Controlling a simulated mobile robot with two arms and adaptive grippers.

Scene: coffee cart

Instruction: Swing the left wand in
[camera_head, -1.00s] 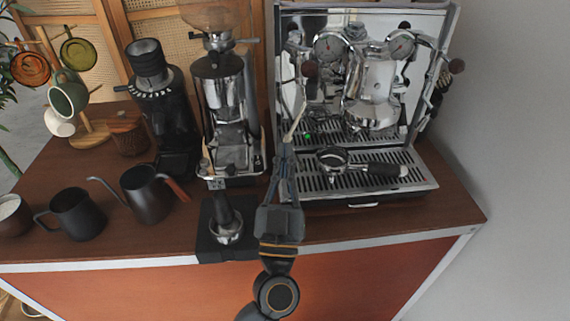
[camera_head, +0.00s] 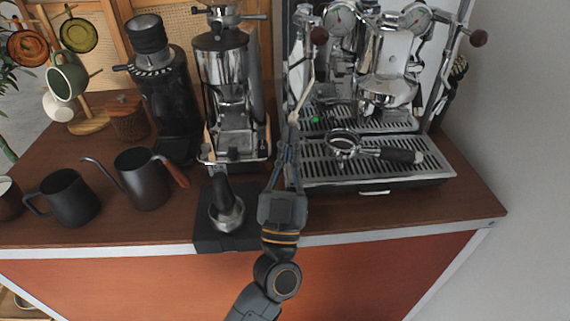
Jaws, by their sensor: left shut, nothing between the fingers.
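The left wand (camera_head: 311,72) is a thin metal tube on the left side of the chrome espresso machine (camera_head: 440,160). It hangs below a dark round knob (camera_head: 319,35) and bends toward the front left at its lower end. My left gripper (camera_head: 290,138) reaches up from the bottom of the head view, in front of the machine's left edge. Its fingers are shut with nothing between them. The fingertips overlap the wand's lower tip in the picture; I cannot tell whether they touch it. My right gripper is not in view.
A portafilter (camera_head: 400,155) lies on the drip tray. Left of my gripper, another portafilter (camera_head: 226,212) sits on a black tamping stand (camera_head: 212,240). Grinders (camera_head: 165,100), a kettle (camera_head: 143,180) and a dark pitcher (camera_head: 70,198) stand further left. The counter's right end (camera_head: 462,208) is clear.

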